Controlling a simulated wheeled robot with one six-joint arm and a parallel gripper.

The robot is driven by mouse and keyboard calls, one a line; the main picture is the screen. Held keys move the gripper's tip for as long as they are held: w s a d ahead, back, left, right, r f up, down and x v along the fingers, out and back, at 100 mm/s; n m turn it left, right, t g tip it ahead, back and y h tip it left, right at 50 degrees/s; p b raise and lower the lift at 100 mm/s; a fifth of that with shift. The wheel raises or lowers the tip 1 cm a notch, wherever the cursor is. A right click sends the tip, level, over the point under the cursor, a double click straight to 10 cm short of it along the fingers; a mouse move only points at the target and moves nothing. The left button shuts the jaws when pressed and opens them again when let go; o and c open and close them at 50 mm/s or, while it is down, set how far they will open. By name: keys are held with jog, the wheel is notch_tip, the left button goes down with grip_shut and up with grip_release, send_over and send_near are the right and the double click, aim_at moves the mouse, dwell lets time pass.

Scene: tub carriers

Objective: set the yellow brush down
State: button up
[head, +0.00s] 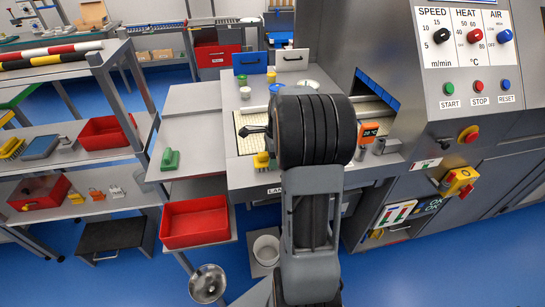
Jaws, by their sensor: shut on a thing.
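The yellow brush (261,160) shows in the head view just left of my black wrist, low over the front of the machine's grey infeed table (240,178). My gripper (268,150) is mostly hidden behind my own arm; it is shut on the yellow brush. I cannot tell whether the brush touches the table top.
A green brush (170,160) lies on the grey side table (203,128) to the left. A red tub (195,222) is on the lower shelf below it. The side table is mostly clear.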

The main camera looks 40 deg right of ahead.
jog(key=shift+f, duration=0.15)
jog(key=o, duration=1.1)
jog(key=shift+c, duration=0.2)
